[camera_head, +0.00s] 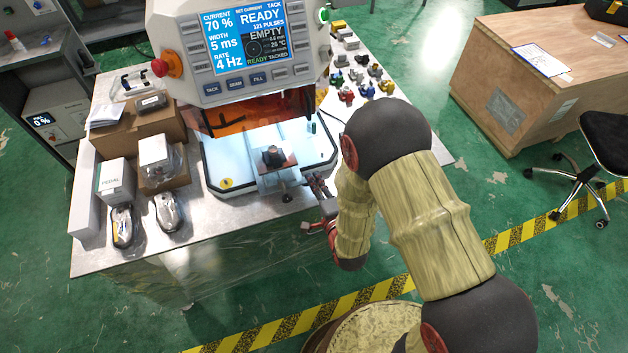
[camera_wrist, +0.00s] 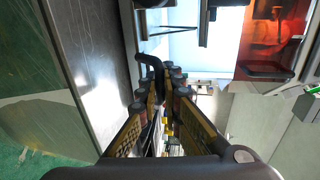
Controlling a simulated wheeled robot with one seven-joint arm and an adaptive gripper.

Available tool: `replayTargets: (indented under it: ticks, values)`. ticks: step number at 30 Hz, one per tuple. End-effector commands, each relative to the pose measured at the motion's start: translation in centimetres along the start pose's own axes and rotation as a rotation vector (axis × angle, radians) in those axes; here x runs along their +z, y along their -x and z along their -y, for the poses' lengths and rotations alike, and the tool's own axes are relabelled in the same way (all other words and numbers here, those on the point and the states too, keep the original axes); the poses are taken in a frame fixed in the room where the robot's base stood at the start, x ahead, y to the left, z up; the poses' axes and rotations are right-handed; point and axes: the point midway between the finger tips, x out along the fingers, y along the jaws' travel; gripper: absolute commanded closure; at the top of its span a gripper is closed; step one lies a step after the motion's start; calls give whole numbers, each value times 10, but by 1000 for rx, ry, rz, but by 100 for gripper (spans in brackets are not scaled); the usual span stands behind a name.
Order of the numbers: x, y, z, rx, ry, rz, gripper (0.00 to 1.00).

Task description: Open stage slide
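The stage slide (camera_head: 278,168) is a small plate with a dark block (camera_head: 273,156) on it, at the front of the machine's pale lit bed. A dark knob (camera_head: 287,197) sticks out at its front edge. My gripper (camera_head: 316,184) is just right of the knob, with a small gap between them in the head view. In the wrist view my gripper's fingers (camera_wrist: 164,77) run close together. A black bent bar (camera_wrist: 150,62) shows at their tips; whether they touch it is unclear. The finger gap is too hard to read to tell open from shut.
The machine's screen (camera_head: 244,38) reads READY and EMPTY above an orange window (camera_head: 240,116). Several small coloured parts (camera_head: 346,95) lie at the right.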

Motion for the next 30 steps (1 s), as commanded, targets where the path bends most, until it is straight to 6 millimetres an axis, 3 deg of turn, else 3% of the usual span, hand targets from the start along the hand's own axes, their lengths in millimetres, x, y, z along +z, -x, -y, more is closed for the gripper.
replayTargets:
  ticks: [4, 16, 30]
  values:
    - [0, 0, -2, 4, 0, 0, 85]
    - [0, 7, -1, 2, 0, 0, 85]
    - [0, 93, -1, 3, 0, 0, 85]
